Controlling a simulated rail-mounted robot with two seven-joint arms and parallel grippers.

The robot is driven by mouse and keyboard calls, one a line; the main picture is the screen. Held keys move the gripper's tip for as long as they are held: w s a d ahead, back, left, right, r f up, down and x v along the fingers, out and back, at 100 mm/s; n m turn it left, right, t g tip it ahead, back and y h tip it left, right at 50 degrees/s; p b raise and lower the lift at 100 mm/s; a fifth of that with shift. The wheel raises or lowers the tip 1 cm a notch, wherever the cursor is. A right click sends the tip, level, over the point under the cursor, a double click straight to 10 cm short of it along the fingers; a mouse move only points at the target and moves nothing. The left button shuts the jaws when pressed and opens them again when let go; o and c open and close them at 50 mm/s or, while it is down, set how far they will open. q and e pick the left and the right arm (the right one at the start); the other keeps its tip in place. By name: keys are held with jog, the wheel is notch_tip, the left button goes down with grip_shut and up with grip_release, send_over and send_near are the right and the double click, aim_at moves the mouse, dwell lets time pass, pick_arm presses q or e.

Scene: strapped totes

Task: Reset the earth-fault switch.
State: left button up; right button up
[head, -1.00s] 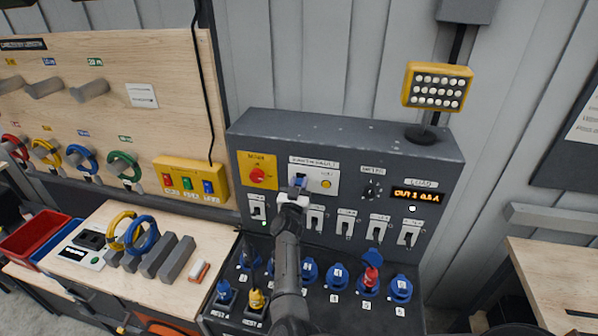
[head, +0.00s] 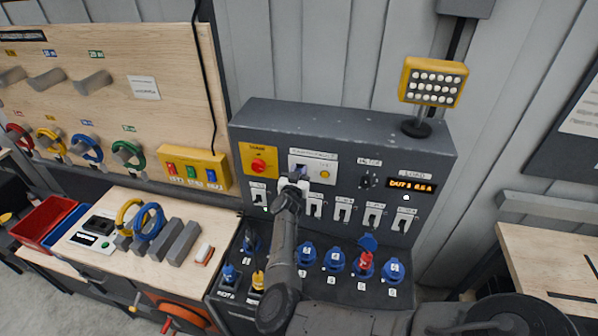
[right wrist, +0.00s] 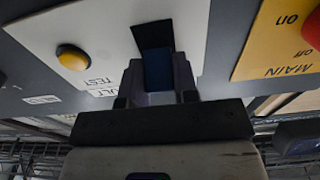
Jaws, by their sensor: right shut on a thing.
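The earth-fault switch is a blue lever (right wrist: 158,70) in a dark slot on a white plate (head: 326,162) of the grey panel. My right gripper (head: 296,181) is at this plate, with its fingers on both sides of the lever. In the right wrist view, the gripper (right wrist: 158,85) is shut on the lever, and the picture is upside down. A yellow button (head: 324,174) marked test sits beside the slot on the same plate. The fingers partly hide the lever, and I cannot tell its on or off position. My left gripper is not in view.
Left of the plate is the yellow main plate with a red knob (head: 258,165). Several breaker switches (head: 374,216) line the panel below, above blue sockets (head: 334,259). The load display (head: 411,186) is lit amber. A lamp (head: 433,82) stands on top.

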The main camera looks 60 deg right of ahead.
jog(key=o, duration=0.9)
jog(key=shift+a, duration=0.1)
jog(key=b+v, duration=0.1)
jog(key=v, duration=0.6)
jog(key=shift+s+a+f+b, duration=0.1)
jog(key=shift+a+b, duration=0.1)
jog(key=shift+b, duration=0.2)
